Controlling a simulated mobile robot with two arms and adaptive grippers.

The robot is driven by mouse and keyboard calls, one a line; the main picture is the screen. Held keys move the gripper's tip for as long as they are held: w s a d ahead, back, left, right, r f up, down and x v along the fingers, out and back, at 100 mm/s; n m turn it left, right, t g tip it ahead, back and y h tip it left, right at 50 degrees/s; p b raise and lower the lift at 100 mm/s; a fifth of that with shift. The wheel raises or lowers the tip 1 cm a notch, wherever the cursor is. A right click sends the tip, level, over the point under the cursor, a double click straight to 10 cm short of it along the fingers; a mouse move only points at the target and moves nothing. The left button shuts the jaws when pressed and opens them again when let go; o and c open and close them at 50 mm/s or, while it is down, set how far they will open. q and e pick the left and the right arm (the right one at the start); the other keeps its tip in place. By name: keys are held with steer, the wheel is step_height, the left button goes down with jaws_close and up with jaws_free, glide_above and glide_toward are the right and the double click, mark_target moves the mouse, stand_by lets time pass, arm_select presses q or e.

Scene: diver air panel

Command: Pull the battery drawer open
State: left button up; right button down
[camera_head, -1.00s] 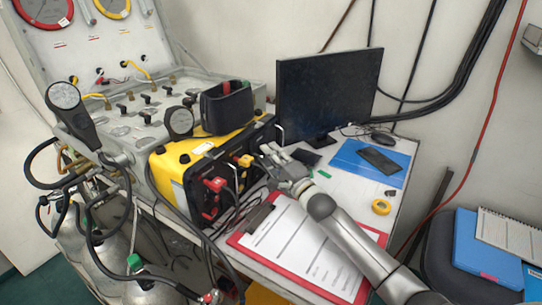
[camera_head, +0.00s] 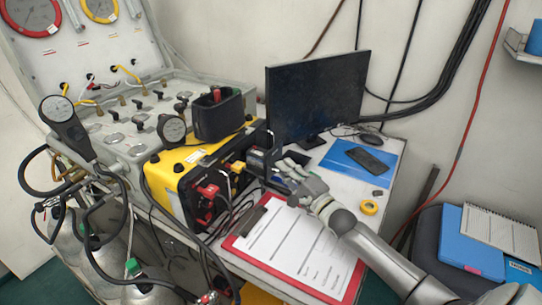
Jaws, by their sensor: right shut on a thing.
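A yellow and black power box (camera_head: 180,172) stands on the table beside the air panel, its black front facing right. The battery drawer (camera_head: 262,160), a dark block, sticks out of the right part of this front. My right gripper (camera_head: 280,172) is at the drawer's outer end, shut on it; the fingers hide part of that end and the exact grip. My left gripper is not in view.
Red and yellow connectors with cables (camera_head: 208,192) sit on the box front, left of the drawer. A red clipboard (camera_head: 292,248) lies in front, under my right arm. A monitor (camera_head: 315,95) stands close behind the drawer. Yellow tape (camera_head: 369,207) lies to the right.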

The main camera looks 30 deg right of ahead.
steer(key=shift+s+d+f, duration=0.1)
steer(key=shift+s+d, duration=0.4)
steer(key=shift+s, duration=0.3)
steer(key=c, duration=1.6)
jaws_free()
steer(key=v, duration=1.2)
